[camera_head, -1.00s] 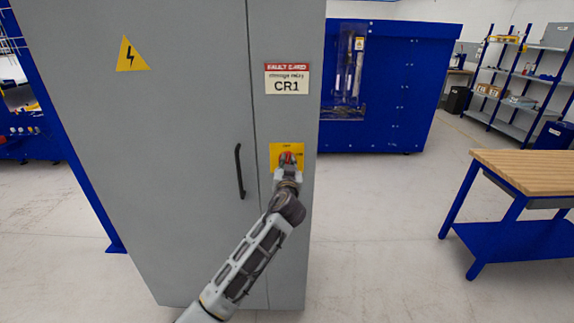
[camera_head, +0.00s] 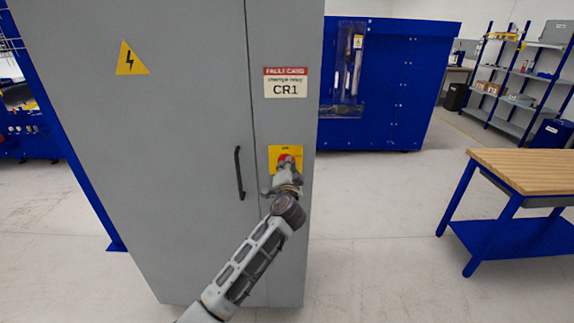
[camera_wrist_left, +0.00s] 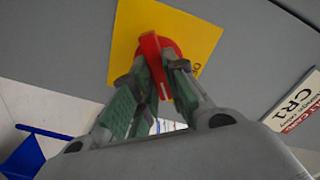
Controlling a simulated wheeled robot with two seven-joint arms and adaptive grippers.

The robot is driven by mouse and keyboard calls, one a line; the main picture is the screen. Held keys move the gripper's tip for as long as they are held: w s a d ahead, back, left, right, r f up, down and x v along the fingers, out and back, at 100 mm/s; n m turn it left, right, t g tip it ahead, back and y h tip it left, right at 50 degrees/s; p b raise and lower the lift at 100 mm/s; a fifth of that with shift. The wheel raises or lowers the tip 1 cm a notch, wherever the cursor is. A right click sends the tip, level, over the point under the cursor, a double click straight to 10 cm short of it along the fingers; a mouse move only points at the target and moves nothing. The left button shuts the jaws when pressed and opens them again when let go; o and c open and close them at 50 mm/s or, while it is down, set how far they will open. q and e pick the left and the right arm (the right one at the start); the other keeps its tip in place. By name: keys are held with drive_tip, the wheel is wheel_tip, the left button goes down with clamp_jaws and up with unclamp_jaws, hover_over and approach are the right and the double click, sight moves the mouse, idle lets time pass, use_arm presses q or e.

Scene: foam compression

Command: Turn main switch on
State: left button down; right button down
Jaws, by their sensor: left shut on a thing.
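The main switch is a red rotary knob (camera_wrist_left: 152,46) on a yellow plate (camera_head: 285,154), mounted on the front of the grey cabinet (camera_head: 190,130). My left gripper (camera_head: 287,167) reaches it from below in the head view. In the left wrist view, the left gripper's green-padded fingers (camera_wrist_left: 156,75) are on either side of the red handle and shut on it. The fingers hide part of the knob, and the lettering on the plate is too small to read. My right gripper is not in view.
A black door handle (camera_head: 239,173) stands left of the switch. A CR1 sign (camera_head: 285,83) is above it. A wooden-topped workbench (camera_head: 535,170) is at the right, with clear floor between it and the cabinet. A blue machine (camera_head: 400,90) stands behind.

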use_arm(q)
drive_tip(key=shift+d+f+m+p, duration=0.1)
drive_tip(key=shift+m+p, duration=0.7)
drive_tip(key=shift+m, duration=1)
drive_tip(key=shift+f+m+p, duration=0.1)
drive_tip(key=shift+m+p, duration=0.7)
drive_tip(key=shift+m, duration=1)
drive_tip(key=c, duration=1.4)
unclamp_jaws()
drive_tip(key=shift+c, duration=0.2)
drive_tip(key=shift+s, duration=0.15)
